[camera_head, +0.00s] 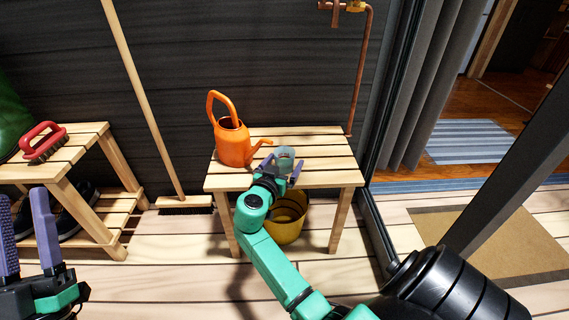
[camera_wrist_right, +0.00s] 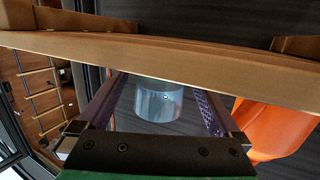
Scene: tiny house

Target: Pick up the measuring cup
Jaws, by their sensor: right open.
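The measuring cup (camera_head: 286,153) is a small, clear, bluish cup standing on the slatted wooden table (camera_head: 333,178). My right gripper (camera_head: 282,167) is open at the table top, with its purple fingers pointing at the cup. In the right wrist view the cup (camera_wrist_right: 158,103) appears between the two open fingers, with gaps at both sides; I cannot tell how deep it is between them. My left gripper (camera_head: 21,194) is open and empty at the lower left, far from the table.
An orange watering can (camera_head: 233,143) stands on the table, left of the cup. A yellow bucket (camera_head: 289,222) is under the table. A broom (camera_head: 151,110) leans on the dark wall. A wooden rack (camera_head: 83,137) with a red brush stands left. A glass door frame is right.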

